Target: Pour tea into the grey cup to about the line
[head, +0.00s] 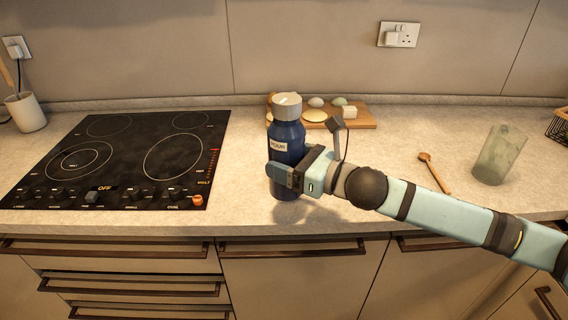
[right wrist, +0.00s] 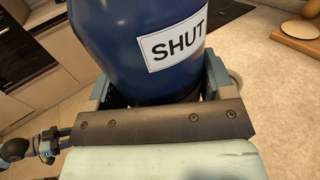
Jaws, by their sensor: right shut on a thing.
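A dark blue bottle (head: 287,135) with a grey cap (head: 287,105) stands upright near the counter's front edge. In the right wrist view the bottle (right wrist: 125,45) fills the top middle, and its white label (right wrist: 178,43) reads SHUT. My right gripper (head: 284,177) is shut around its lower body from the right; I cannot tell if its base touches the counter. A translucent grey-green cup (head: 499,157) stands on the right; I see no clear line on it. Part of my left gripper (right wrist: 50,143) seems to show at the right wrist view's lower left, too small to read.
A black hob (head: 115,160) marked OFF lies to the left. A wooden board (head: 360,118) with food pieces lies behind the bottle. A wooden spoon (head: 435,172) lies left of the cup. A dark basket (head: 560,125) is at the right edge. The counter between board and spoon is clear.

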